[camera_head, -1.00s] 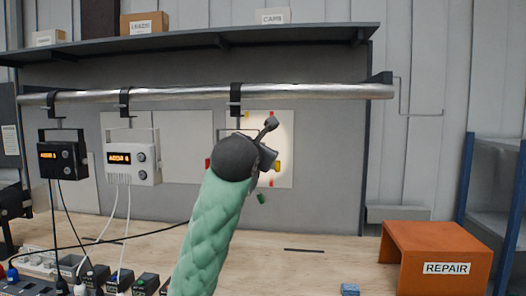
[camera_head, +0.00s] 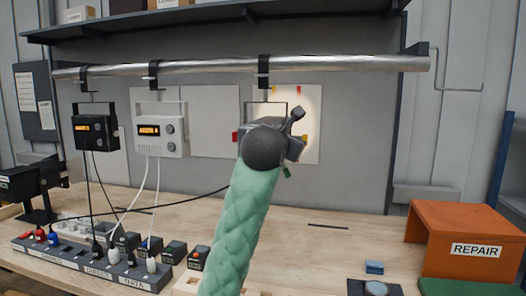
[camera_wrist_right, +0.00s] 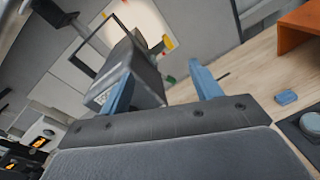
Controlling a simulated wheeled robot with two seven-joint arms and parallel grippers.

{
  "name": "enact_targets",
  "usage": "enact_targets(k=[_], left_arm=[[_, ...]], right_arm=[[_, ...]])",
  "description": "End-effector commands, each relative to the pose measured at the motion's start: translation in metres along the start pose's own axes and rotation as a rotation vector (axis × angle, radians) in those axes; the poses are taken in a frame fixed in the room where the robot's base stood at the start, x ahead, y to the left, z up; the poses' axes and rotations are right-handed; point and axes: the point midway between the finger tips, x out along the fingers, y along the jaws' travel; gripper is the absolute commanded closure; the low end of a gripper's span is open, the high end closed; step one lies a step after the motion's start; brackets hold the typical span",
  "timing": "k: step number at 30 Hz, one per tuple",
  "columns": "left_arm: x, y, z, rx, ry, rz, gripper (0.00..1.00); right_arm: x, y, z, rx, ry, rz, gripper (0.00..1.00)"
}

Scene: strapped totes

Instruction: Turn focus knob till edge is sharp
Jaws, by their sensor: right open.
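A dark grey lamp (camera_wrist_right: 145,72) hangs in a yoke in front of a lit white panel (camera_head: 307,150); the wrist view shows its body large and close. In the head view my arm hides most of it. The bright round spot (camera_head: 310,112) lies on the panel among small red and yellow marks. My right gripper (camera_wrist_right: 162,88) is open. Its left blue finger overlaps the lamp body in the picture; its right finger stands clear of it. I cannot tell whether it touches. No focus knob can be made out on this lamp. My left gripper is not in view.
A black unit (camera_head: 96,132) and a white unit (camera_head: 158,137) with orange displays hang from the metal pipe (camera_head: 200,68) at left. A power strip (camera_head: 90,262) and cables lie below. An orange REPAIR stand (camera_head: 462,215) and a blue block (camera_head: 374,267) are at right.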

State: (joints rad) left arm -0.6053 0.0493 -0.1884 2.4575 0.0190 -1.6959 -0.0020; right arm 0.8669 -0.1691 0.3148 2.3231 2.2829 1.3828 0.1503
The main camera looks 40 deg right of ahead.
Motion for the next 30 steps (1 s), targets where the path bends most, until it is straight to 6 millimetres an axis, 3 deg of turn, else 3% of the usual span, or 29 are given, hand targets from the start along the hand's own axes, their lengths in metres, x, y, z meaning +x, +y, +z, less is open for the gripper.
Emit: enact_targets(k=[1, 6, 15, 20, 24, 30], left_arm=[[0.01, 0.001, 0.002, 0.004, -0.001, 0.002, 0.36], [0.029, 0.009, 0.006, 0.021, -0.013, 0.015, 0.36], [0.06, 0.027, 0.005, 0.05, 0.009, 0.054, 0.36], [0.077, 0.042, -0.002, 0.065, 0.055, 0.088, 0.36], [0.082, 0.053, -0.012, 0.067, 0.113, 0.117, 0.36], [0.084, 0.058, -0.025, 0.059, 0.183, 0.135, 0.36]], right_arm=[[0.003, -0.006, -0.028, -0.039, 0.009, -0.006, 0.36], [0.003, -0.009, -0.092, -0.161, 0.024, -0.006, 0.36], [-0.012, -0.002, -0.157, -0.324, -0.05, 0.027, 0.36], [-0.03, 0.016, -0.17, -0.389, -0.166, 0.081, 0.36], [-0.049, 0.039, -0.15, -0.388, -0.297, 0.133, 0.36], [-0.059, 0.049, -0.131, -0.372, -0.413, 0.166, 0.36]])
